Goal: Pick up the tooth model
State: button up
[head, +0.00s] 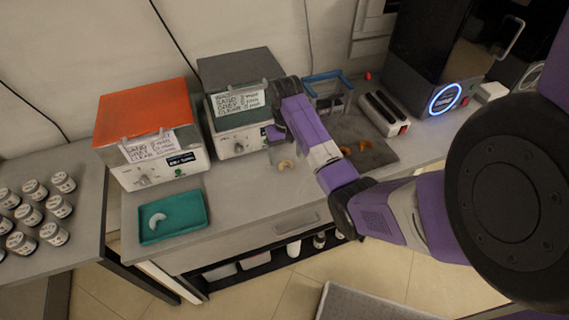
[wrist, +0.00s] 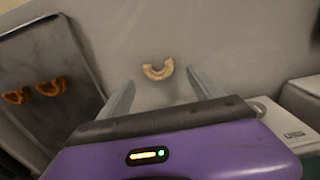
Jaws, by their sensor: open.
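A cream, arch-shaped tooth model (head: 286,165) lies on the bare grey counter, just left of a dark grey mat. In the wrist view the cream tooth model (wrist: 158,71) lies ahead of my gripper (wrist: 160,79), roughly centred between its fingertips. The two fingers are apart with nothing between them. My gripper appears to be above the counter; the exact height is hard to tell. A white tooth model (head: 156,221) lies in a teal tray (head: 180,228) at the left.
Two orange arch models (head: 365,145) lie on the dark mat (head: 380,158); it also shows in the wrist view (wrist: 70,113). Two boxy machines, one orange-lidded (head: 145,110) and one grey-lidded (head: 235,70), stand behind. A blue-handled rack (head: 327,88) stands behind the mat.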

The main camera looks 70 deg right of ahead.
aim_at(286, 167)
jog(key=shift+f, duration=1.55)
jog(key=shift+c, duration=0.2)
jog(key=c, duration=1.4)
jog(key=shift+r, duration=0.2)
